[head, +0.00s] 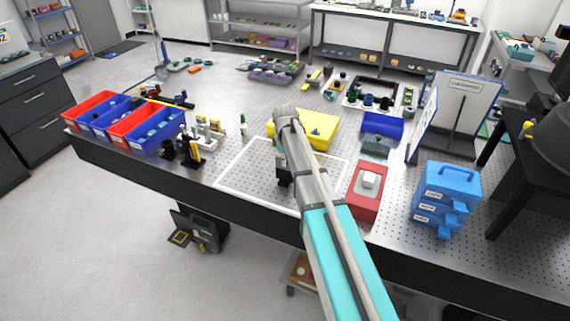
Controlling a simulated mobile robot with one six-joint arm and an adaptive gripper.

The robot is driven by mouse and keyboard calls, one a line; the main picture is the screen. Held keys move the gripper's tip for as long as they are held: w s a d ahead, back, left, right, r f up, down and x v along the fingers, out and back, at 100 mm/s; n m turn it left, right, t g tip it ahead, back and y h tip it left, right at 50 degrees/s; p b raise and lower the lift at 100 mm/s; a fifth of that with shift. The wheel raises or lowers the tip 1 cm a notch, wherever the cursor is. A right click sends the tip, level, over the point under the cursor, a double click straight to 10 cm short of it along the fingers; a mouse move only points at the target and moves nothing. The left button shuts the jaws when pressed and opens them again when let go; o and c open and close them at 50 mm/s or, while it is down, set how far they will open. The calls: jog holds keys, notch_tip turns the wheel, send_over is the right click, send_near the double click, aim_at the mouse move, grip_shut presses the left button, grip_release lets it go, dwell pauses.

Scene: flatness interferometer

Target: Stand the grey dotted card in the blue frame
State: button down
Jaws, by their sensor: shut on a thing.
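My gripper (284,180) is a small dark shape below the end of my arm, over the white-outlined area of the perforated table. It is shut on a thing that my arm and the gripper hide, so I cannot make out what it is. I cannot surely pick out the grey dotted card. A small grey, speckled piece (375,146) sits just in front of a blue open holder (382,125), right of my arm. I cannot tell whether this holder is the blue frame.
A red tray (366,208) with a white block and blue drawers (446,196) stand right of my arm. Upright white panels (463,105) stand at the right. Red and blue bins (162,137) line the left. The white-outlined area (250,178) is mostly clear.

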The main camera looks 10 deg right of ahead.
jog(key=shift+f, duration=0.15)
jog(key=c, duration=0.7)
grip_release()
jog(key=shift+r, duration=0.2)
notch_tip(320, 180, up, 12)
jog(key=p, duration=1.2)
dwell(0.4)
